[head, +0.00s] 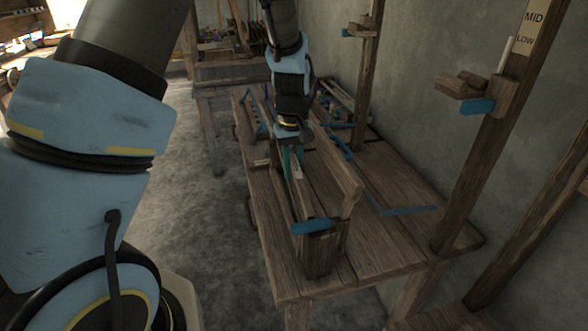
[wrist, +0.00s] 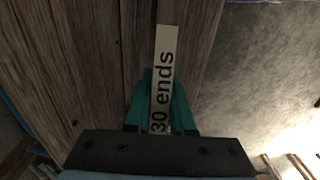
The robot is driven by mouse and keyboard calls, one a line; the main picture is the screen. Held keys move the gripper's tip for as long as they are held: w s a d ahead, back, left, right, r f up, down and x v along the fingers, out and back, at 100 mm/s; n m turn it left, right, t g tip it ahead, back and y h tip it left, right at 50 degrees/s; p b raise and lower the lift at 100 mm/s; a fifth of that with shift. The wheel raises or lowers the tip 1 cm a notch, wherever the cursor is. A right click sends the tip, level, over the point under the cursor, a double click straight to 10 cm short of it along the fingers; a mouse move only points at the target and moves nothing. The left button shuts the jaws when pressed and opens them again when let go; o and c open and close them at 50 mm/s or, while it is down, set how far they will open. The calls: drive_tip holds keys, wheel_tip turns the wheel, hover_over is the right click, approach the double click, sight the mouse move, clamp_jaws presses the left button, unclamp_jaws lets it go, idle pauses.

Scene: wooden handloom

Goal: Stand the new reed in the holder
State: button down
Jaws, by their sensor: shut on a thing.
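My gripper (head: 293,168) points down over the wooden table, its teal fingers shut on a narrow piece with a pale tag. In the wrist view the tag (wrist: 163,80) reads "30 ends" and runs between the fingertips (wrist: 160,85); I take the tagged piece to be the reed. Most of the reed is hidden by the fingers and tag. A long wooden frame (head: 346,178) with a blue-tipped near end (head: 311,227) stands beside and below the gripper. I cannot tell which part is the holder, or whether the reed touches the frame.
The wooden table (head: 375,190) has bare planks to the right, with a blue strip (head: 408,210) lying there. Upright posts (head: 512,95) with brackets and "MID" and "LOW" signs (head: 533,28) stand at the right by the wall. Open floor (head: 205,200) lies left of the table.

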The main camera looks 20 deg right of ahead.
sight(298, 183)
drive_tip(key=shift+s+f, duration=0.1)
drive_tip(key=shift+f, duration=0.55)
drive_tip(key=shift+s+a+f, duration=0.1)
drive_tip(key=shift+s, duration=0.1)
drive_tip(key=shift+s, duration=0.1)
drive_tip(key=shift+s+a, duration=0.1)
drive_tip(key=shift+s, duration=1.6)
